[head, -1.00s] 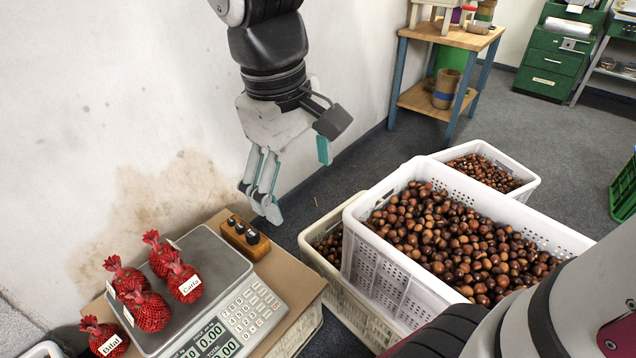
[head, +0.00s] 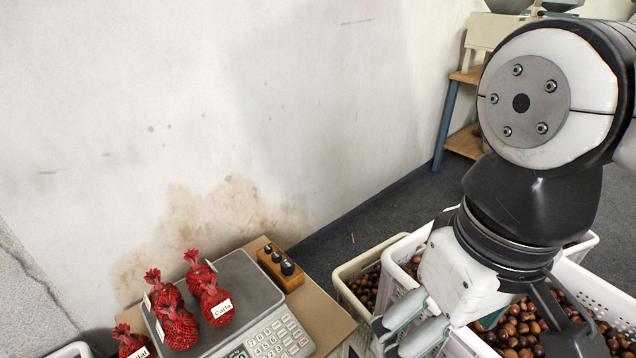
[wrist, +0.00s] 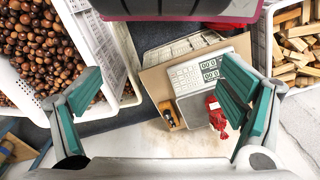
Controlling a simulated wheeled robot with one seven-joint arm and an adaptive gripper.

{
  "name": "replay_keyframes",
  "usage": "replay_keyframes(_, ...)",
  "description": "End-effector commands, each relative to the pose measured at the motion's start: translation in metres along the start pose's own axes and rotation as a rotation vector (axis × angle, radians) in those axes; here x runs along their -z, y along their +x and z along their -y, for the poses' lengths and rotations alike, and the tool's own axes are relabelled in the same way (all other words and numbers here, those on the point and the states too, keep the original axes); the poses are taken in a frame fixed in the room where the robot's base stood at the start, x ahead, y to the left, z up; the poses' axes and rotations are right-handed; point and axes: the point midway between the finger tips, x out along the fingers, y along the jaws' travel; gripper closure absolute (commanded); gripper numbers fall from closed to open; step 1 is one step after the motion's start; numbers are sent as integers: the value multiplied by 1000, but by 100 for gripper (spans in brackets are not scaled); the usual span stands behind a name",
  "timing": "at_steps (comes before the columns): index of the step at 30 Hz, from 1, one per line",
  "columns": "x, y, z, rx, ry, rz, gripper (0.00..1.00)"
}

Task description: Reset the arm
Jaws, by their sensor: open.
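My gripper shows in the wrist view (wrist: 160,108) with its two teal-padded fingers spread wide and nothing between them. In the head view my arm comes down on the right side, and the gripper (head: 400,335) hangs in front of the white crates near the bottom edge. The tips are partly cut off there. Several red net bags (head: 178,325) stand on and beside the scale (head: 245,285), left of my gripper and apart from it. One bag carries a label reading Carla.
White crates of chestnuts (head: 409,250) stand behind and right of my gripper. A wooden block with dark knobs (head: 281,268) sits beside the scale. A crate of wooden pieces (wrist: 300,45) shows in the wrist view. The stained wall bounds the back.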

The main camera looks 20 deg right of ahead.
Motion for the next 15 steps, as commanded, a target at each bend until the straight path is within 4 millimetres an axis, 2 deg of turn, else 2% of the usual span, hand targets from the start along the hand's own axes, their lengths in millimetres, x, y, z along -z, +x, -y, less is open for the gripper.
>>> replay_keyframes(14,0,0,0,-1,-2,-1,10)
replay_keyframes(15,1,-7,0,-1,-2,-4,10)
